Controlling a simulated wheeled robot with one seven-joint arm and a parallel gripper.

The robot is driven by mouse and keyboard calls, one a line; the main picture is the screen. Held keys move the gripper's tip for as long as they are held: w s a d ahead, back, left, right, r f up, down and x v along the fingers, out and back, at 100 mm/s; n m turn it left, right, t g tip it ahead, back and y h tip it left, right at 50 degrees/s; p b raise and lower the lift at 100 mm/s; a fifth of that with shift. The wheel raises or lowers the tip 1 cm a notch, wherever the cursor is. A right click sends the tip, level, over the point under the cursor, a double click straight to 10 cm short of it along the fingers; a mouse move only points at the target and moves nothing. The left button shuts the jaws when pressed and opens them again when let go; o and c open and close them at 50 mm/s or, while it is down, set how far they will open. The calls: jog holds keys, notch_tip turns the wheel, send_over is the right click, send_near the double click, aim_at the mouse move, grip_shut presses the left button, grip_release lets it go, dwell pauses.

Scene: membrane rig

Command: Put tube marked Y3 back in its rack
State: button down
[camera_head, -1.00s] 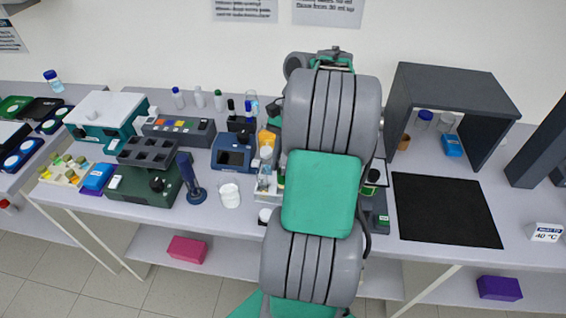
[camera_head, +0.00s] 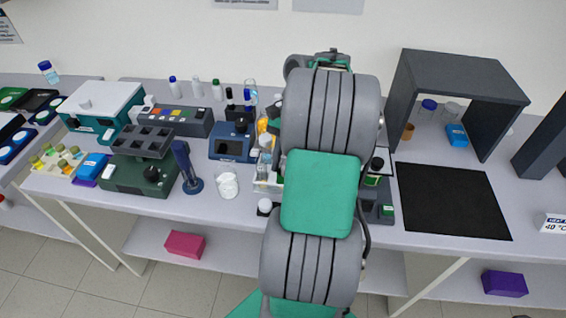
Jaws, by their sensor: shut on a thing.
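My arm fills the middle of the view and hides its own end, so my gripper is not seen. No tube marked Y3 can be made out; no cap marking is readable at this size. A small pale rack (camera_head: 44,172) stands at the left end of the bench. Several yellow-capped and green-capped tubes (camera_head: 62,163) are in it. I cannot tell whether any slot in it is empty.
A blue box (camera_head: 92,166), a dark green device (camera_head: 150,177) with a dark block, and a blue pipette stand (camera_head: 187,170) are right of the rack. A white beaker (camera_head: 228,184) stands near my arm. A black mat (camera_head: 455,200) lies clear at right.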

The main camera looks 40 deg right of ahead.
jog(key=shift+f, duration=0.3)
jog(key=c, duration=1.1)
grip_release()
jog(key=p+v, duration=0.6)
jog(key=v, duration=0.1)
jog(key=shift+r, duration=0.35)
jog(key=shift+w+d, duration=0.1)
jog(key=shift+d, duration=0.05)
